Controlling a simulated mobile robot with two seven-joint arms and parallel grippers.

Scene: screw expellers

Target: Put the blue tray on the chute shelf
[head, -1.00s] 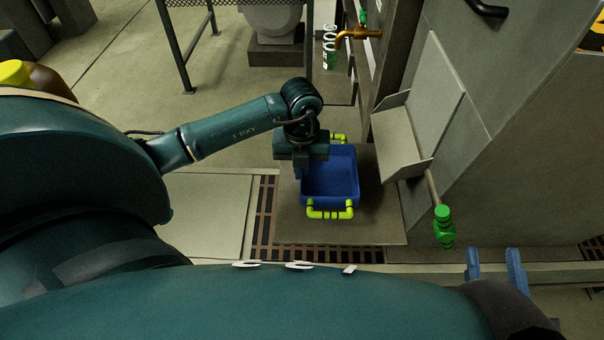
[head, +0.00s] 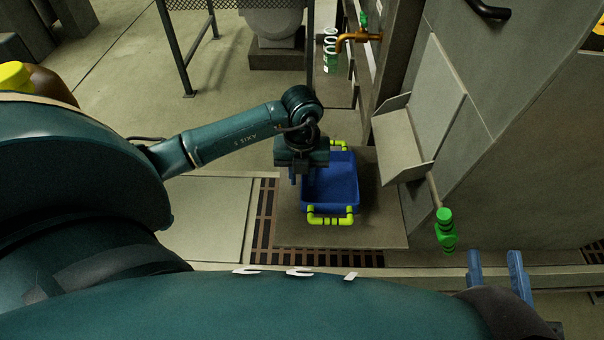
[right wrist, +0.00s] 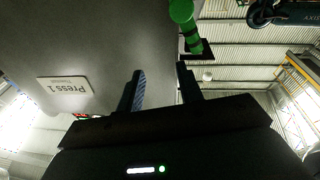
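The blue tray (head: 345,180) with yellow-green handles at its far and near ends looks upright and empty over a flat brown plate (head: 375,235) under the chute. I cannot tell whether it touches the plate. The grey chute (head: 402,147) slopes out of the machine wall, right of the tray. My left gripper (head: 296,174) points down at the tray's left wall. Its fingertips are partly hidden, and I cannot tell whether they grip the wall. My right gripper (head: 496,268) is open and empty at the lower right; its parted fingers show in the right wrist view (right wrist: 160,85).
A green-ended pipe (head: 445,230) sticks out below the chute. A copper tap (head: 360,36) is behind the tray. A slotted floor grate (head: 264,225) lies left of the plate. The machine wall (head: 490,190) closes off the right side.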

